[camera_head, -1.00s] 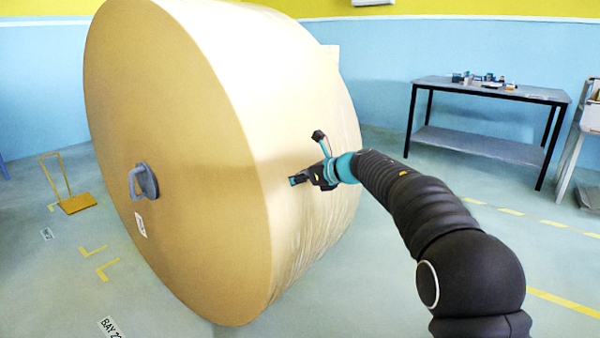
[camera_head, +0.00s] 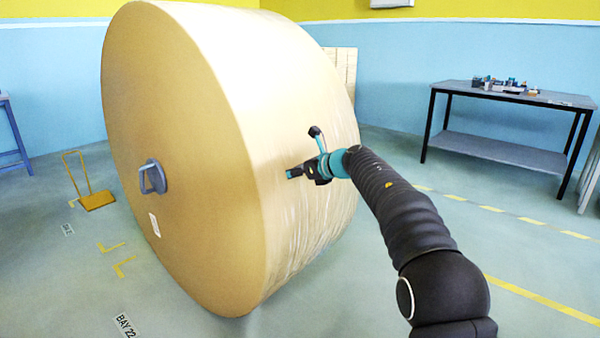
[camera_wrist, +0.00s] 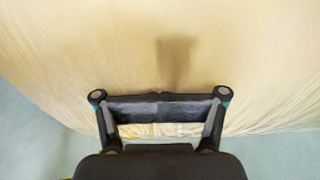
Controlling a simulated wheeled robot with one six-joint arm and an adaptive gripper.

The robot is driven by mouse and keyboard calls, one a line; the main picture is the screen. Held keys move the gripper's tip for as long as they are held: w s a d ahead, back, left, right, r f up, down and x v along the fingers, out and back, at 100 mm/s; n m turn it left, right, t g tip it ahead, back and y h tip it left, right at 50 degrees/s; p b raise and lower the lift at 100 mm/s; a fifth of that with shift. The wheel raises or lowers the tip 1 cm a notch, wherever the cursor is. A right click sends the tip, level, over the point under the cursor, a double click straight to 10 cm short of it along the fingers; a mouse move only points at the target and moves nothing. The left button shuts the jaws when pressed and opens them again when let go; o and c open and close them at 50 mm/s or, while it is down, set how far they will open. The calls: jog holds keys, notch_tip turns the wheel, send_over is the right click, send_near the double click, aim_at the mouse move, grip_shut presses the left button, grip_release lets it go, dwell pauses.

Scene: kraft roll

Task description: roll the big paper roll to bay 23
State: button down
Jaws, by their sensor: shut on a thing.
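The big paper roll (camera_head: 200,130) stands on its curved side on the floor, its tan flat face to the left. A grey round fitting with a handle (camera_head: 152,177) and a small white label (camera_head: 154,225) are on that face. My gripper (camera_head: 296,172) is at the wrapped curved side, right of the face edge. In the wrist view, a dark grey bar (camera_wrist: 160,108) lies between the fingers and the roll (camera_wrist: 90,50) fills most of the picture. Whether the bar touches the roll I cannot tell. A floor sign reads BAY 22 (camera_head: 126,326); I see no readable bay 23 sign.
Yellow corner marks (camera_head: 125,266) and an unreadable small floor sign (camera_head: 67,230) lie left of the roll. A yellow upright-handled stand (camera_head: 98,201) is beyond them. A table with small items (camera_head: 510,150) stands at the back right. A yellow dashed line (camera_head: 490,209) crosses the right floor.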

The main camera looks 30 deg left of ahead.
jog(key=shift+a, duration=1)
jog(key=shift+w+a, duration=0.1)
jog(key=shift+a, duration=0.15)
jog(key=shift+d, duration=0.15)
dwell(0.7)
jog(key=d+b, duration=0.1)
jog(key=b, duration=0.1)
jog(key=d+b, duration=0.2)
jog(key=shift+d+f, duration=0.2)
jog(key=shift+d, duration=0.1)
jog(key=v, duration=1)
jog(key=shift+s+r+b, duration=0.2)
jog(key=shift+r+b, duration=0.05)
jog(key=shift+b, duration=0.15)
jog(key=shift+d, duration=0.15)
